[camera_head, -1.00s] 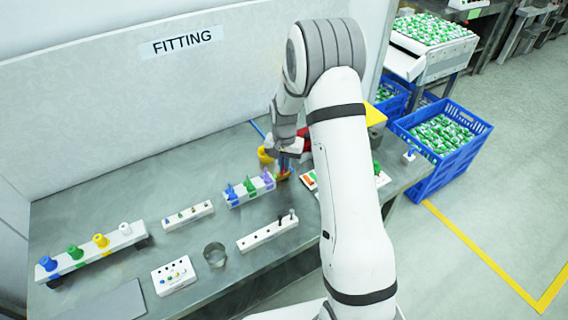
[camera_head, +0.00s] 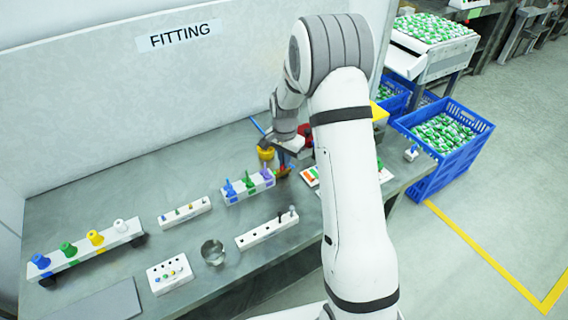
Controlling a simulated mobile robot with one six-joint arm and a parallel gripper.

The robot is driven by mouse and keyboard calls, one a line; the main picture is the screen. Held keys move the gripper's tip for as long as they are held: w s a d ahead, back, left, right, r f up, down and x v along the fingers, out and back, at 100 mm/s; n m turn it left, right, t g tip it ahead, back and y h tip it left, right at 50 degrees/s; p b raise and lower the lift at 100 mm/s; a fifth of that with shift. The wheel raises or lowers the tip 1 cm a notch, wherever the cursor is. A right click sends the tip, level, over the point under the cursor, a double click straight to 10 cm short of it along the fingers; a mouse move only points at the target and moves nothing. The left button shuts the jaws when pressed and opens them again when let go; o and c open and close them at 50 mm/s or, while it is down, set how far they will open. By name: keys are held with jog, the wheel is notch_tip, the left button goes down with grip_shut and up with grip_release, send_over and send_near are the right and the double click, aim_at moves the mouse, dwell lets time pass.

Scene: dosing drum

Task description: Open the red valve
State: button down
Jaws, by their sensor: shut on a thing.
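A yellow cup-shaped part (camera_head: 265,154) and a red object (camera_head: 305,131) are close beside my wrist. A white strip (camera_head: 259,237), a metal ring (camera_head: 213,252) and a rack of coloured knobs (camera_head: 82,255) stand on the bench.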

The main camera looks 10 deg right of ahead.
jog(key=m+b, duration=0.2)
jog(key=m, duration=0.2)
jog(key=shift+m, duration=0.3)
dwell(0.3)
jog(key=c, duration=1.6)
grip_release()
jog(key=shift+r, duration=0.1)
notch_tip(320, 180, up, 8)
jog(key=shift+s+f+b, duration=0.1)
jog(key=shift+f+b, duration=0.05)
jog(key=shift+b, duration=0.5)
